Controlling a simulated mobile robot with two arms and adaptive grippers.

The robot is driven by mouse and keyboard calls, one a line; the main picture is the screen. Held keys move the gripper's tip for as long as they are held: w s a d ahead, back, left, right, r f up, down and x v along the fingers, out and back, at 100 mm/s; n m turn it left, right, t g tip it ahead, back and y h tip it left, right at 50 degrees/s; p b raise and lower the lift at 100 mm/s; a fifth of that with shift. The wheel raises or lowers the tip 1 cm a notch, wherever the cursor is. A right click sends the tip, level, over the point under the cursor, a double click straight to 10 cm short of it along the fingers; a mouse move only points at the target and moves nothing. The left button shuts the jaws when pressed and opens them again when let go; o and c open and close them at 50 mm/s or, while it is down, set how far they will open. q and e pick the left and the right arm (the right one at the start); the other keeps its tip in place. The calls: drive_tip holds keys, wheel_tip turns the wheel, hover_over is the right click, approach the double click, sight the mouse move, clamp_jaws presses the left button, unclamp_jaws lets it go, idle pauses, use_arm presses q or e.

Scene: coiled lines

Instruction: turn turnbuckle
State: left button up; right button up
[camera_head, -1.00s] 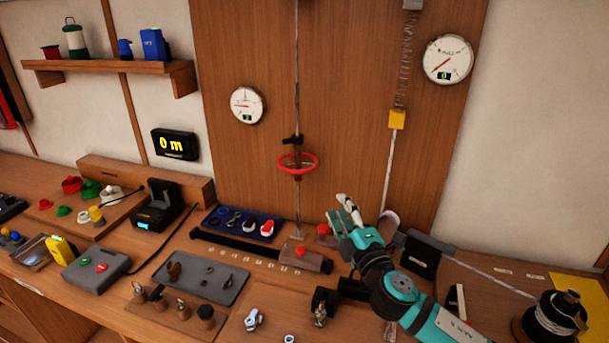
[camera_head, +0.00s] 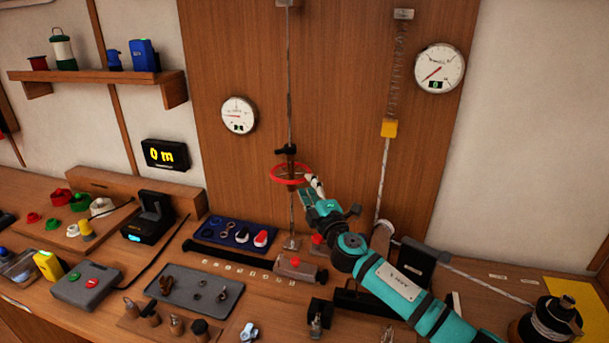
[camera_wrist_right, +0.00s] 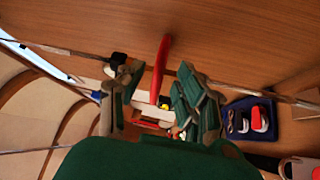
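The turnbuckle is a red ring (camera_head: 282,181) around a vertical line (camera_head: 289,100) in front of the wooden panel, with a black fitting (camera_head: 286,151) just above it. My right gripper (camera_head: 312,190) is at the right edge of the ring, reaching up from the lower right. In the right wrist view the red ring (camera_wrist_right: 161,68) shows edge-on between my two spread green fingers (camera_wrist_right: 155,105), with gaps on both sides. The right gripper is open. Contact with the ring cannot be made out. My left gripper is in neither view.
Two round gauges hang on the panel, left (camera_head: 238,115) and right (camera_head: 440,68). A spring with a yellow block (camera_head: 388,128) hangs right of the ring. Below lie a blue tray (camera_head: 208,236) of fittings and a grey tray (camera_head: 180,299). A rope spool (camera_head: 548,320) stands at right.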

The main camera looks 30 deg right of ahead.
sight(305, 179)
drive_tip(key=shift+x, duration=1.95)
drive_tip(key=shift+c, duration=0.4)
clamp_jaws()
